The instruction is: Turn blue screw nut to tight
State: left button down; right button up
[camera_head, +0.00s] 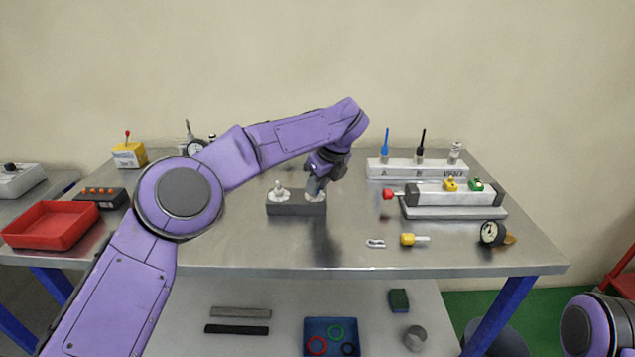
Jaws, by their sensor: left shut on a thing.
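My left gripper (316,188) points down at the right end of a dark grey block (296,209) on the table. It is shut on a small fitting (315,198) there, whose white lower part shows. The jaws hide its upper part, so I cannot make out a blue nut or how tight it is. A second white fitting (279,194) stands free on the block's left end. My right gripper is out of view.
A white rack (415,170) holding blue and black tools stands behind a cylinder assembly (450,199) at right. A yellow-headed part (407,240), a small metal clip (376,244) and a gauge (490,233) lie in front. A red tray (52,226) is at left.

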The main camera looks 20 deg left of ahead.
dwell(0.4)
pick_arm(q)
jog(key=c, duration=0.9)
grip_release()
jog(key=v, duration=1)
jog(key=shift+d+r+p, duration=0.15)
jog(key=shift+r+p, duration=0.1)
jog(key=shift+p, duration=0.15)
